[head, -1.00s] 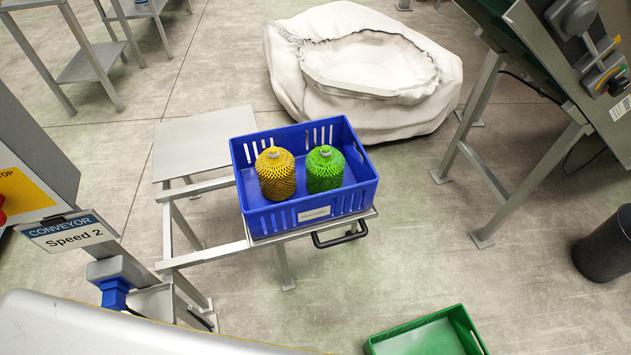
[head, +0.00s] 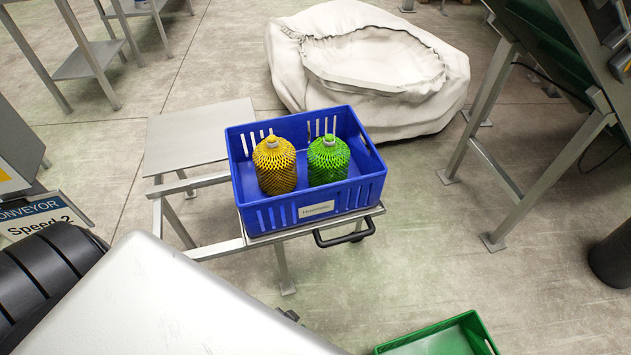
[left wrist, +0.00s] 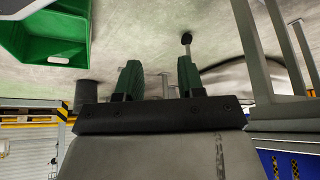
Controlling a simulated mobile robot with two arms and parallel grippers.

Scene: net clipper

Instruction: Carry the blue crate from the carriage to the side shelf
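The blue crate (head: 350,197) sits on the carriage (head: 258,240), a metal frame with a black handle (head: 345,233) at its front. It holds a yellow netted bundle (head: 275,168) and a green netted bundle (head: 327,162). A blue slotted wall, probably the crate (left wrist: 268,164), shows at the lower right of the left wrist view. A flat grey plate (head: 198,135), possibly the side shelf, lies left of the crate on the same framework. My left gripper (left wrist: 160,78) has its two green fingers apart with nothing between them, away from the crate. My right gripper is out of view.
A large white sack (head: 370,70) stands on the floor behind the crate. A green crate (head: 440,337) is on the floor at the front. A machine frame (head: 500,130) and a dark bin (head: 612,258) are at the right. A conveyor sign (head: 42,217) is at the left.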

